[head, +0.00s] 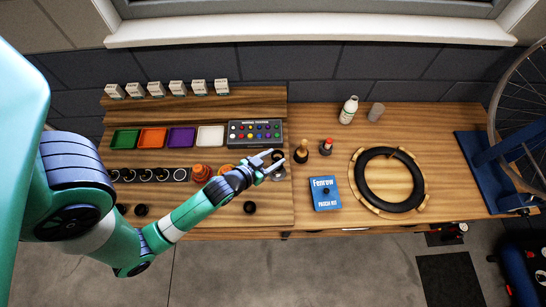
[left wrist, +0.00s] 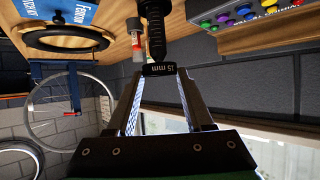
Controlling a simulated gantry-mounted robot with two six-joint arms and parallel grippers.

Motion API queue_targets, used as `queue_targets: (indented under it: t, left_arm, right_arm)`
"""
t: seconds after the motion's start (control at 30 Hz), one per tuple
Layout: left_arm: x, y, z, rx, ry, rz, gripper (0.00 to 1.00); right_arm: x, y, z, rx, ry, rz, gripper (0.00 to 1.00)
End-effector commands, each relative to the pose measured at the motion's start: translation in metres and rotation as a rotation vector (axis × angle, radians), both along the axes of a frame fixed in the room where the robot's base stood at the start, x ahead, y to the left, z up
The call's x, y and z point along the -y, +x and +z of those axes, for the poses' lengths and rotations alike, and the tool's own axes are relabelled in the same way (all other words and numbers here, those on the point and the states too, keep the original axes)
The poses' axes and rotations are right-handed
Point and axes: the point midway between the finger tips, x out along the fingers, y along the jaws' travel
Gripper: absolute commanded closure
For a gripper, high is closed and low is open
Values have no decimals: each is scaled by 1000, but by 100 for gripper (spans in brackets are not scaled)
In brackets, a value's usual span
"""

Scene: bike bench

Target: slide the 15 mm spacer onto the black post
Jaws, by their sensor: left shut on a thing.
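My left gripper (left wrist: 158,75) is shut on the 15 mm spacer (left wrist: 160,69), a small black piece with white "15 mm" lettering held between the fingertips. The black post (left wrist: 154,32) is right beside the spacer in the left wrist view, its narrow end lined up with it. I cannot tell whether they touch. In the head view my left gripper (head: 268,164) is over the right part of the wooden board; the spacer is too small to make out there. My right gripper is not in view.
A dark strip (head: 150,175) with round spots and an orange cone-like part (head: 201,172) lie left of the gripper. Coloured trays (head: 181,137) and a button box (head: 255,133) stand behind. Right are a wooden-topped tool (head: 302,152), a blue patch kit (head: 325,193) and a tyre (head: 363,180).

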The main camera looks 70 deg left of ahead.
Motion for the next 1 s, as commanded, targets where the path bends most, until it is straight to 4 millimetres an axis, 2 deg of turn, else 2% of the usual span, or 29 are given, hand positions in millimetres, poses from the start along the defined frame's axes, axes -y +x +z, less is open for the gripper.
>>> queue_targets:
  t: [1.0]
  left_arm:
    - [0,0,-61,0,0,0,100]
  right_arm:
    - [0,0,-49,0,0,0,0]
